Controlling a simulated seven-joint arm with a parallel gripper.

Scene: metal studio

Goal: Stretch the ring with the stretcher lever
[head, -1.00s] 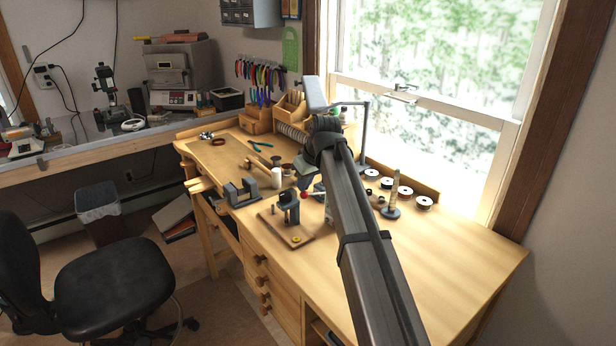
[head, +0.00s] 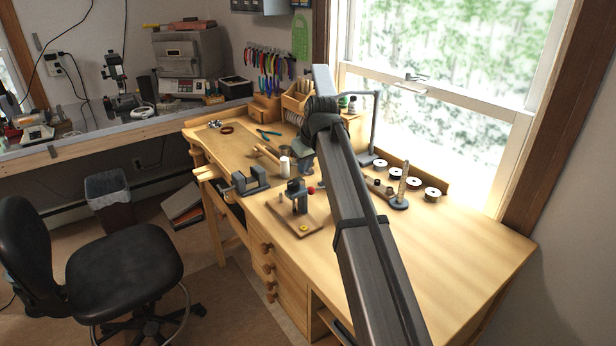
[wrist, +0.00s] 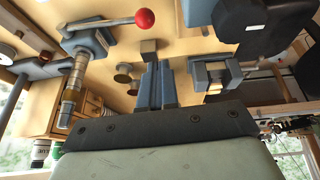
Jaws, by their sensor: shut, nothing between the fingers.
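The ring stretcher (head: 299,199) is a grey upright block on a wooden board near the bench's front edge. Its lever ends in a red ball (head: 311,190). A small yellow ring-like piece (head: 304,228) lies on the board's front corner. In the wrist view a grey lever with the red ball (wrist: 144,18) shows at the upper left. My gripper's fingers (wrist: 155,82) are together and empty, apart from the lever. In the head view my gripper's housing (head: 306,156) shows behind the stretcher, and its fingertips are hidden.
The bench's front right is clear.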

